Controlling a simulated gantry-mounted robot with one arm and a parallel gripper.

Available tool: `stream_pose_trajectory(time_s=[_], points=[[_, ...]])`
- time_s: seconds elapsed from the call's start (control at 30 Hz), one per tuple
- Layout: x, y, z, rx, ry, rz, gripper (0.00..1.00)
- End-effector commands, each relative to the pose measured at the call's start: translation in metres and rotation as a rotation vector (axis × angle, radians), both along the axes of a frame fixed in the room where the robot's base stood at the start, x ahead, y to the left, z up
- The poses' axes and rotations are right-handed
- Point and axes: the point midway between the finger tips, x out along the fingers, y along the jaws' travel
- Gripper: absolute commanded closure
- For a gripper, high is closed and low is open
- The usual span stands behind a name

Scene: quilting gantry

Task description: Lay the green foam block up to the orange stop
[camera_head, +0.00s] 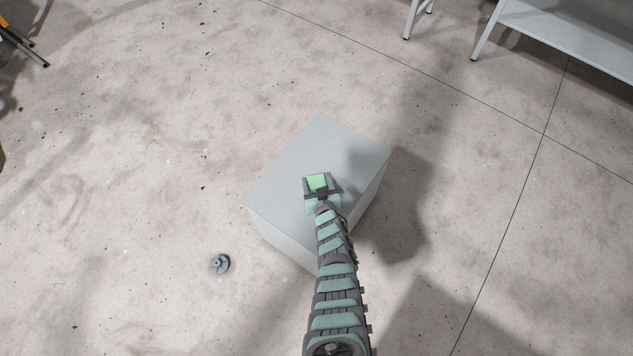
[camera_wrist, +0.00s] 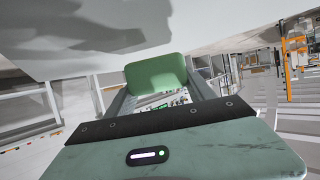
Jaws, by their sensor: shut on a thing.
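The green foam block (camera_head: 317,182) is between the fingers of my gripper (camera_head: 321,187), which is shut on it. In the head view they are over the top of a pale grey box (camera_head: 290,170); I cannot tell how high above it they are. In the wrist view the block (camera_wrist: 157,72) shows as a rounded green slab at the finger ends, beyond the gripper's dark bar. I cannot make out an orange stop on the box top. My arm and gripper hide part of the top and its near edge.
A small grey round part (camera_head: 219,264) lies on the concrete floor left of the box. A white table (camera_head: 575,35) stands at the upper right. Orange and black legs (camera_head: 22,45) show at the upper left. The floor around the box is mostly clear.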

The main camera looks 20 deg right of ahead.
Motion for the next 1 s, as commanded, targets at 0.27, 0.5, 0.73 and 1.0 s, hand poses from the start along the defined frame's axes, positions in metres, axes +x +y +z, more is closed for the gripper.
stream_pose_trajectory(time_s=[0.27, 0.5, 0.73, 1.0], points=[[-0.001, 0.001, 0.09, -0.003, 0.001, 0.002, 0.8], [0.001, 0.002, 0.142, -0.002, -0.001, 0.003, 0.8], [0.0, 0.001, 0.162, 0.0, 0.001, 0.001, 0.8], [0.004, -0.001, 0.175, -0.003, 0.0, -0.006, 0.8]])
